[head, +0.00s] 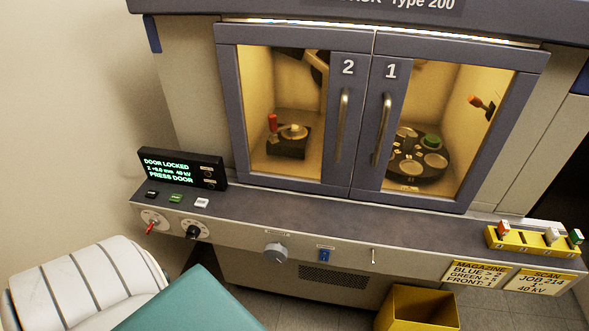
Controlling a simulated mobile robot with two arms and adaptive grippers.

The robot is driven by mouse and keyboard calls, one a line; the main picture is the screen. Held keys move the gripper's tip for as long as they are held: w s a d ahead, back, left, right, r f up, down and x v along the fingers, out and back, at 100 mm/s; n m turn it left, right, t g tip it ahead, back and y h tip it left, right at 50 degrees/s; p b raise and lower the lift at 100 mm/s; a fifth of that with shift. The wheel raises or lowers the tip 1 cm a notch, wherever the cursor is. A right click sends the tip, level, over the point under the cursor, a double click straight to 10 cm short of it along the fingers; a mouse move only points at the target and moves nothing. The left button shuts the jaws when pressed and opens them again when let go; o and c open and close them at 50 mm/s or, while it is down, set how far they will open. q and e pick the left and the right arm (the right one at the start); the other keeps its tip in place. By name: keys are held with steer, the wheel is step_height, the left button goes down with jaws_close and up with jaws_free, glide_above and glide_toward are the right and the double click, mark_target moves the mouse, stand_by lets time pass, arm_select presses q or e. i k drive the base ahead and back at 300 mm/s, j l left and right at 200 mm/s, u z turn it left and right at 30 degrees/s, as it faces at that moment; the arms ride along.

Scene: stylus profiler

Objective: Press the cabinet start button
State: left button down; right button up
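The cabinet (364,110) fills the middle of the head view, with its two glazed doors, marked 2 and 1, closed. At the left of its front ledge are a black button (152,194), a green button (176,198) and a white button (201,203). Their labels are too small to read, so I cannot tell for sure which is start. Neither of my grippers is in view, and nothing touches the buttons.
Below the buttons are a red-tipped switch (151,226), a black dial (194,231) and a grey knob (275,252). A yellow rack (533,248) with small pieces sits on the ledge's right end. A yellow bin (417,310) stands below. A teal surface (195,304) is at lower left.

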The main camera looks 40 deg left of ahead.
mark_target(175, 198)
steer(key=u, duration=2.2)
